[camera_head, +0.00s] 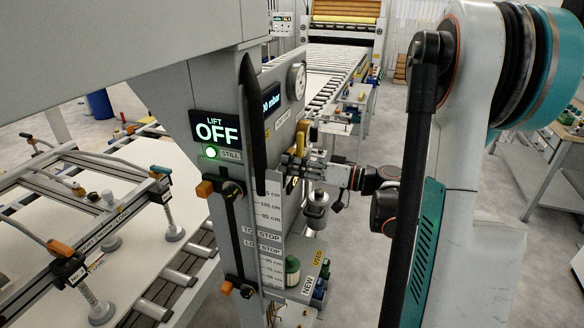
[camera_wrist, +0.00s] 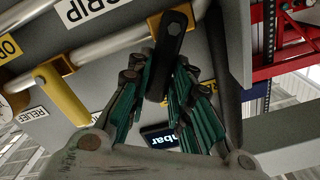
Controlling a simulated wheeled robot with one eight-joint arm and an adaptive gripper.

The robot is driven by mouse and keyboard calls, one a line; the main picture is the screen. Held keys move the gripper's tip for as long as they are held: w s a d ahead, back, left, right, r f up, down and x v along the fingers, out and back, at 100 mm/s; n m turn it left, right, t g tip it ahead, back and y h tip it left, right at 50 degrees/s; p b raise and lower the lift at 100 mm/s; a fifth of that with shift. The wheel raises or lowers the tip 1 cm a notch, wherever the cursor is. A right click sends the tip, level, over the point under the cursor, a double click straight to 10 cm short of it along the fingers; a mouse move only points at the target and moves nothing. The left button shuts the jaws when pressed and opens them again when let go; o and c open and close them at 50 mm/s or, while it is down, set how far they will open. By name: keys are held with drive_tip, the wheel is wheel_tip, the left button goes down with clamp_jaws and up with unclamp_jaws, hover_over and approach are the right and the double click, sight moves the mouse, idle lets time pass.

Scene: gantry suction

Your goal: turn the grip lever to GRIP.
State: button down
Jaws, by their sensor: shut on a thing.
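The grip lever (camera_wrist: 168,45) shows in the wrist view as a black bar with a yellow base, on a grey panel. My gripper (camera_wrist: 162,85) has its green fingers on both sides of this bar and is shut on it. A white GRIP label (camera_wrist: 90,10) appears upside down to the left of the lever. In the head view my gripper (camera_head: 296,166) is at the right face of the grey control column (camera_head: 222,80). The lever itself is hard to make out there, with my gripper in front.
A yellow lever (camera_wrist: 62,95) sits near a RELIEF label (camera_wrist: 35,114). A display (camera_head: 216,128) reads LIFT OFF, with a green lamp marked STILL. A lifting frame with suction cups (camera_head: 100,205) stands at the left. A roller conveyor (camera_head: 325,70) runs behind.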

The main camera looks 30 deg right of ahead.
drive_tip(key=shift+w+d+f+m+b, duration=0.3)
drive_tip(key=shift+f+m+b, duration=0.45)
drive_tip(key=shift+m+b, duration=0.9)
drive_tip(key=shift+w+d+f+m+b, duration=0.3)
drive_tip(key=shift+f+m+b, duration=0.65)
drive_tip(key=shift+m, duration=1.2)
drive_tip(key=shift+w+d+f+m+b, duration=0.15)
drive_tip(key=shift+d+f+m+b, duration=0.3)
drive_tip(key=shift+m+b, duration=1.35)
drive_tip(key=shift+a+f, duration=0.1)
drive_tip(key=c, duration=1.4)
unclamp_jaws()
drive_tip(key=shift+c, duration=0.2)
drive_tip(key=shift+s, duration=0.1)
drive_tip(key=v, duration=1.2)
